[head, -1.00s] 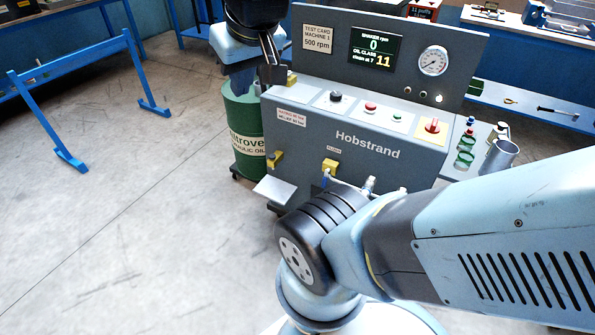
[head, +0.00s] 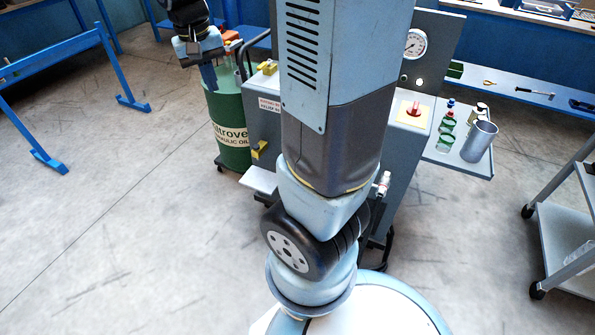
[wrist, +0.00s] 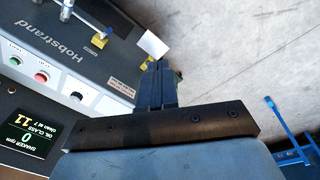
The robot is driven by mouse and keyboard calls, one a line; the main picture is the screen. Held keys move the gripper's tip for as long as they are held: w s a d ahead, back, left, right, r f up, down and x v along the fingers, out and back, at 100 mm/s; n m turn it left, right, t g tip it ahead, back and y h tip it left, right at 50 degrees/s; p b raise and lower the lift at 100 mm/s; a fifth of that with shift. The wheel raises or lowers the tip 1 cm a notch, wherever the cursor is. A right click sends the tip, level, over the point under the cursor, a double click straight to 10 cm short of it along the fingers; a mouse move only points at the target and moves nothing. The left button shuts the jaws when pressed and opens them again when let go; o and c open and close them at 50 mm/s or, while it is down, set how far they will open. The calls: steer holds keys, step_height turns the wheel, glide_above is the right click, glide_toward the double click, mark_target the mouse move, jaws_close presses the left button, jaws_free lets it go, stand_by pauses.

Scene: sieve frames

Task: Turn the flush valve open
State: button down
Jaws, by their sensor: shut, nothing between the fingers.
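The grey Hobstrand test machine (head: 264,125) stands behind my arm, which hides most of its front in the head view. A yellow valve handle with pipework (wrist: 99,41) shows on its front panel in the wrist view; its label is too small to read, so I cannot confirm it is the flush valve. Another yellow handle (head: 259,150) is at the machine's left end. My gripper (head: 209,84) is shut and empty, pointing down in front of the green drum as seen from the head. Its fingers (wrist: 156,70) touch no handle that I can see.
The green oil drum (head: 228,125) stands left of the machine. A pale tray (wrist: 152,44) juts from the machine's lower front.

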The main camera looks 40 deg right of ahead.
steer(key=w+d+f+m+g+h, duration=0.1)
steer(key=w+d+f+g+h, duration=0.2)
steer(key=f, duration=0.9)
steer(key=w+d+f+m+g+h, duration=0.1)
steer(key=w+d+f+g+h, duration=0.25)
steer(key=f, duration=0.85)
steer(key=w+d+f+m+g+h, duration=0.15)
steer(key=w+d+f, duration=0.3)
steer(key=f, duration=0.85)
steer(key=s+d+f+n+t+h, duration=0.15)
steer(key=d+f+h, duration=0.5)
steer(key=f, duration=0.65)
steer(key=s+a+x, duration=0.1)
steer(key=s+x, duration=0.2)
steer(key=x, duration=1)
steer(key=shift+d+f, duration=0.15)
steer(key=shift+s+g, duration=0.1)
steer(key=shift+g, duration=0.15)
